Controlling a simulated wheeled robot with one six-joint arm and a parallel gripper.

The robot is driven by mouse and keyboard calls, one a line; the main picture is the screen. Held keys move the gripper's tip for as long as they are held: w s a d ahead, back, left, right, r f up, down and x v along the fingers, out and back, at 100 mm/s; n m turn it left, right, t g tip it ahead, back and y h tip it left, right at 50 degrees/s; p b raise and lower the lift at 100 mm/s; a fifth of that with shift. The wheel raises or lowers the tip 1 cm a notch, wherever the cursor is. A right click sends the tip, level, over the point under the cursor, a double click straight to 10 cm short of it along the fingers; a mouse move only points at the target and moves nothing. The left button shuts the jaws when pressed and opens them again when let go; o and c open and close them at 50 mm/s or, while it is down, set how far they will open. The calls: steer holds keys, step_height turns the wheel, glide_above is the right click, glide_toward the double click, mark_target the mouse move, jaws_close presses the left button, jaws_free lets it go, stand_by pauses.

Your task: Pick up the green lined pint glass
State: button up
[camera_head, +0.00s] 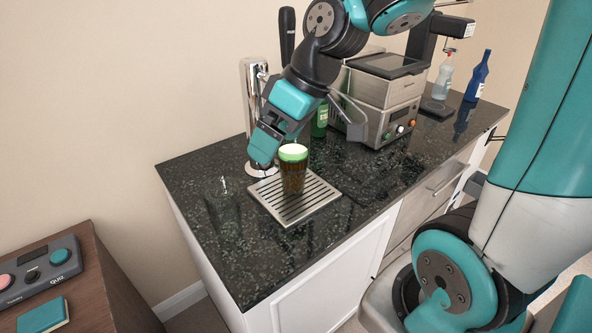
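The pint glass with a green line (293,172) stands upright on the metal drip tray (313,205). It holds dark liquid with a pale top, and a green band runs round it just below the rim. My gripper (268,146) points down at the glass's upper left, close to its rim. One teal finger part shows there; I cannot tell whether it touches the glass. The other finger is not clearly visible, so the gap between the fingers cannot be judged.
A clear empty glass (222,203) stands left of the tray. A chrome tap (251,95) rises behind my gripper. A green bottle (320,119) and a steel coffee machine (385,95) stand behind the tray to the right. The dark counter's front strip (262,262) is clear.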

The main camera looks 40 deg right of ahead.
steer(key=w+d+f+m+t+h, duration=0.1)
steer(key=w+d+t, duration=0.15)
steer(key=d, duration=0.65)
steer(key=w+d+f+t+h, duration=0.1)
steer(key=w+d, duration=0.2)
steer(key=d, duration=0.6)
steer(key=p, duration=0.3)
glide_toward(295, 148)
steer(key=s+a+f, duration=0.1)
steer(key=a, duration=0.2)
steer(key=shift+g, duration=0.25)
steer(key=shift+p+x, duration=1.25)
steer(key=shift+x, duration=1.2)
steer(key=shift+w+a+f, duration=0.2)
steer(key=shift+w+f, duration=0.25)
steer(key=shift+f, duration=0.05)
steer(key=shift+c, duration=0.5)
steer(key=shift+w+r, duration=0.1)
steer(key=c, duration=1.7)
steer(key=shift+c, duration=0.2)
